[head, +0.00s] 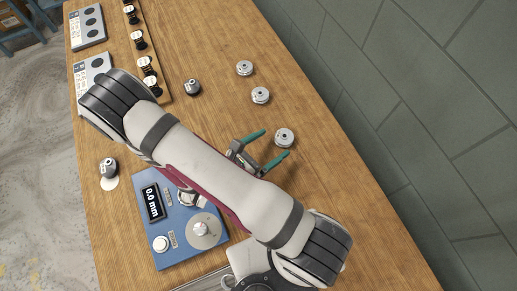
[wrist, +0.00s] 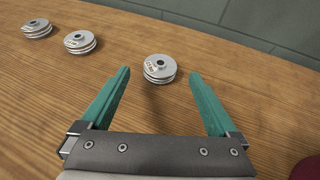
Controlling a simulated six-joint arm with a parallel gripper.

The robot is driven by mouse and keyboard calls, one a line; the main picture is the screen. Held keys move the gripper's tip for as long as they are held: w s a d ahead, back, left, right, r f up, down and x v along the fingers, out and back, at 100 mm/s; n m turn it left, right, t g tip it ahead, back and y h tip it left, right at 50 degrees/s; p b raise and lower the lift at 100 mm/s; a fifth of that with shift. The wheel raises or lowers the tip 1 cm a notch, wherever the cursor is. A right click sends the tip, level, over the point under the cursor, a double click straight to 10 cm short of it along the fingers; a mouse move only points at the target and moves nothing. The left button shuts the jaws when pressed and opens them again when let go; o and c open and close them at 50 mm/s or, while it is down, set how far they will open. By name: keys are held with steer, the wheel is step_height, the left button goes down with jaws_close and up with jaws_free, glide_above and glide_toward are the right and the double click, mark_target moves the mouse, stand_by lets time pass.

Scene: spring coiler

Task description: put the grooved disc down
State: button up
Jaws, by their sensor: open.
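A silver grooved disc (head: 285,138) rests flat on the wooden table, just beyond the tips of my gripper (head: 276,143). In the wrist view this grooved disc (wrist: 160,69) appears ahead, between the green fingers and clear of both. My gripper (wrist: 159,84) is open and empty. Two similar grooved discs also lie on the table; the nearer one (head: 260,95) and the farther one (head: 244,68) show at the left of the wrist view (wrist: 80,42) (wrist: 37,28). My arm hides part of the table in the head view.
A blue machine (head: 160,248) with a display reading 0.0 mm stands below my arm. Dark-and-silver knob-like pieces (head: 192,87) (head: 108,167) stand on the table. A wooden strip (head: 150,48) with several small parts and grey holed blocks (head: 88,25) are at upper left. A grey wall (head: 430,90) borders the right side.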

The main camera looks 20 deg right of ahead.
steer(key=v, duration=0.5)
steer(key=shift+s+a+r, duration=0.1)
steer(key=shift+a, duration=0.3)
steer(key=shift+s+a+r, duration=0.1)
steer(key=shift+a+r, duration=0.05)
steer(key=shift+r, duration=0.1)
steer(key=s+d+r+m+g+y, duration=0.1)
steer(key=s+r+m+g+y, duration=0.25)
steer(key=r+m, duration=0.4)
steer(key=s+d+r+m+g+y, duration=0.1)
steer(key=s+r+m+g+y, duration=0.3)
steer(key=m, duration=0.6)
steer(key=s+a+r+m+t+y, duration=0.3)
steer(key=a+r+m+y, duration=0.3)
steer(key=m, duration=0.4)
steer(key=shift+s+a+y, duration=0.35)
steer(key=shift+a+y, duration=0.1)
